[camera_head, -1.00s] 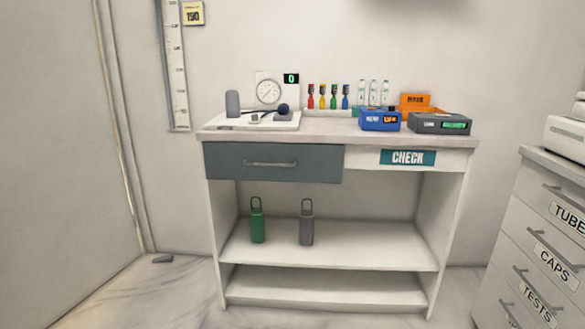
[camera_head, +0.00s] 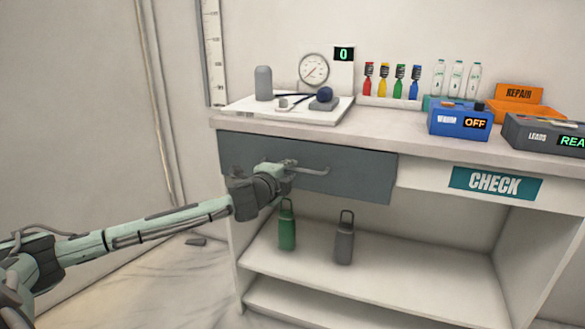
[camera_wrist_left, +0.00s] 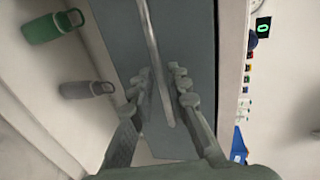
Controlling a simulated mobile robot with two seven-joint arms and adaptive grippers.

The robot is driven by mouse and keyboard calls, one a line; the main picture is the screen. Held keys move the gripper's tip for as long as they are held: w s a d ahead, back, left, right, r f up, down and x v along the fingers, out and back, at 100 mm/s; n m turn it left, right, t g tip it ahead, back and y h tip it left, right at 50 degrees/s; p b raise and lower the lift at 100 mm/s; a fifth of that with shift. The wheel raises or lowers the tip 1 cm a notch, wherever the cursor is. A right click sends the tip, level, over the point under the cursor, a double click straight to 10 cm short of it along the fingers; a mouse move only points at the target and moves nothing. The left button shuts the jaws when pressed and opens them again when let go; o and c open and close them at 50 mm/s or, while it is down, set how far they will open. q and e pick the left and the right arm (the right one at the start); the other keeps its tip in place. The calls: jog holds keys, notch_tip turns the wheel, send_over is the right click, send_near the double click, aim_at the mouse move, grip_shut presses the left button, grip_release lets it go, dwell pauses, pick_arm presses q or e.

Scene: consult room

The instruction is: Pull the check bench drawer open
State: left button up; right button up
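The check bench (camera_head: 440,144) has a dark grey drawer front (camera_head: 362,180) at its upper left, which looks flush with the bench. A grey bar handle (camera_head: 316,171) runs across the drawer front. My left gripper (camera_head: 288,163) is at the left part of this handle. In the left wrist view, the two fingers of my left gripper (camera_wrist_left: 161,73) are apart, with the handle bar (camera_wrist_left: 153,38) running between them in front of the drawer front (camera_wrist_left: 190,30). A gap shows on both sides of the bar. My right gripper is not in view.
A green bottle (camera_head: 287,231) and a grey bottle (camera_head: 344,243) stand on the shelf below the drawer. The bench top holds a white tray with a gauge (camera_head: 314,69), coloured vials, a blue box (camera_head: 459,121) and a dark box (camera_head: 540,134).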

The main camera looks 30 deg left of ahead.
pick_arm(q)
jog(key=shift+x, duration=1)
jog(key=shift+c, duration=0.6)
grip_shut()
